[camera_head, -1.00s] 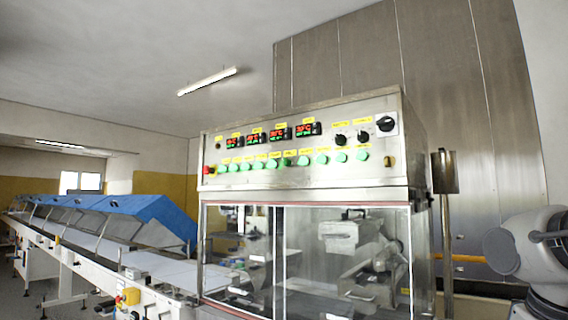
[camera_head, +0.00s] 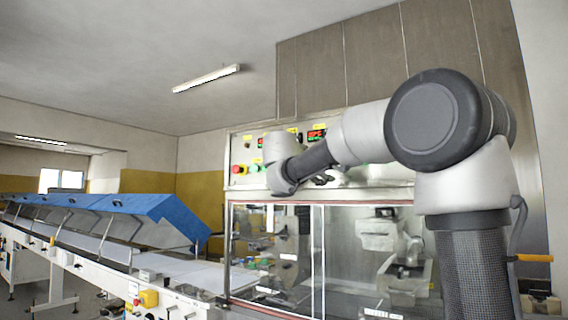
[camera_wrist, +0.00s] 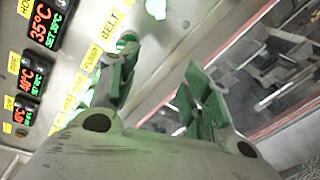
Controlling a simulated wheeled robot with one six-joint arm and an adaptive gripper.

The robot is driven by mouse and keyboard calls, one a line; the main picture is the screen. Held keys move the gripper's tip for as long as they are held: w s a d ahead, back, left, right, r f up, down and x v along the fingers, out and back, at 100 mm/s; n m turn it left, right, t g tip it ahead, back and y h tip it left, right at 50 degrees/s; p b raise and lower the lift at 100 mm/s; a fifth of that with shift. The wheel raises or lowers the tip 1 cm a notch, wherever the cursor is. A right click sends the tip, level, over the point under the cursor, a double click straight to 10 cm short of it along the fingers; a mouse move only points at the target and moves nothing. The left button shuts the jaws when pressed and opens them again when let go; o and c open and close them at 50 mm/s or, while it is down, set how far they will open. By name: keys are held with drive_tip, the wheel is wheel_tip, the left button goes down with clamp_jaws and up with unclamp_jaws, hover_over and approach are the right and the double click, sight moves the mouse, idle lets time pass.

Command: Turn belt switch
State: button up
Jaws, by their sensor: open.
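The control panel (camera_head: 240,150) of the steel machine is largely hidden behind my arm in the head view. In the wrist view, a yellow BELT label (camera_wrist: 110,18) is on the panel, with a green switch (camera_wrist: 128,39) beside it. My gripper (camera_wrist: 160,68) is open, with green-lined fingers and nothing between them. Its left fingertip overlaps or lies very close to the green switch; I cannot tell whether they touch. Another green switch (camera_wrist: 156,8) shows at the top edge.
Red temperature displays (camera_wrist: 47,25) line the panel's left side in the wrist view. Glass doors (camera_head: 270,260) lie below the panel. A conveyor (camera_head: 180,273) with blue covers (camera_head: 150,210) runs off to the left. A red button (camera_head: 236,169) is at the panel's left end.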

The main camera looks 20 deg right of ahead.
wheel_tip(320, 180, up, 4)
drive_tip(key=a+n+t+h, duration=0.1)
drive_tip(key=a, duration=0.1)
drive_tip(key=x, duration=0.8)
drive_tip(key=shift+n, duration=0.3)
drive_tip(key=shift+f, duration=0.1)
drive_tip(key=c, duration=1)
